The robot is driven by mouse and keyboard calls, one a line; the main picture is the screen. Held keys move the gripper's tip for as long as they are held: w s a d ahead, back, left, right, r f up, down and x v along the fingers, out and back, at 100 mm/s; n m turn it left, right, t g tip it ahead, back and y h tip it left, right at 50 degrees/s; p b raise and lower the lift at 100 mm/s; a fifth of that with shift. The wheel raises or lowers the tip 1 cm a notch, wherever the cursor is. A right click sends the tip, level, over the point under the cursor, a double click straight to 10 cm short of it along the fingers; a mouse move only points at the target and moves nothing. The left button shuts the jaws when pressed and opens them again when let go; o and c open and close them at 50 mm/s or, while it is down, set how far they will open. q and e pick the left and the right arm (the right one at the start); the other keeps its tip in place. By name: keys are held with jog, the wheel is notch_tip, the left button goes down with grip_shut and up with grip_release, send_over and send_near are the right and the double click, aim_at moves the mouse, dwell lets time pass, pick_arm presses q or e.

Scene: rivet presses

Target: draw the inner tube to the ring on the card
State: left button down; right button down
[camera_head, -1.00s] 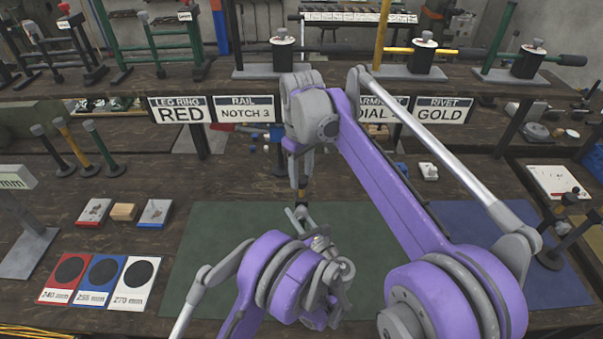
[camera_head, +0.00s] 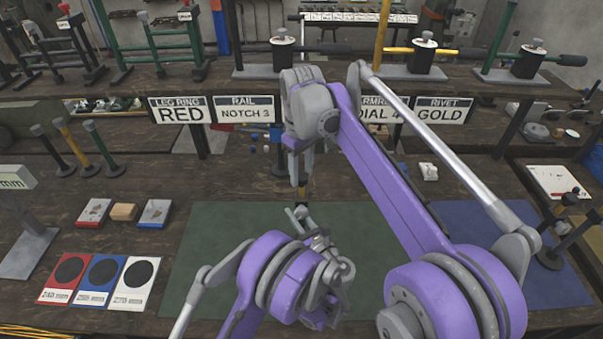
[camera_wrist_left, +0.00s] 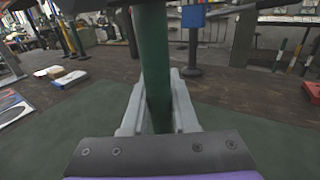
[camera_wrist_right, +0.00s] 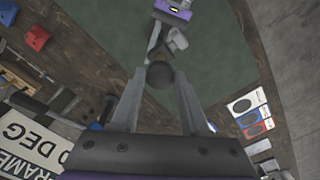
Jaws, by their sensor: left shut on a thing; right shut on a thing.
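The left wrist view shows a green tube (camera_wrist_left: 155,70) standing upright between the fingers of my left gripper (camera_wrist_left: 158,115), which is shut on it. In the head view this left gripper (camera_head: 300,214) is low over the green mat. My right gripper (camera_wrist_right: 160,88) is above it, shut on a dark rounded end (camera_wrist_right: 160,74) of the upright piece. The card reading LEG RING RED (camera_head: 181,110) hangs on the shelf edge. I cannot make out any rings on the tube.
Other cards read RAIL NOTCH 3 (camera_head: 245,110) and RIVET GOLD (camera_head: 444,110); my right arm partly covers the armrest card (camera_head: 385,108). The green mat (camera_head: 215,235) is largely clear. Red, blue and white size plates (camera_head: 133,284) lie at left. Posts (camera_head: 105,150) stand behind.

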notch_tip(320, 180, up, 2)
jog(key=shift+r, duration=0.1)
jog(key=shift+c, duration=1.9)
grip_release()
notch_tip(320, 180, up, 12)
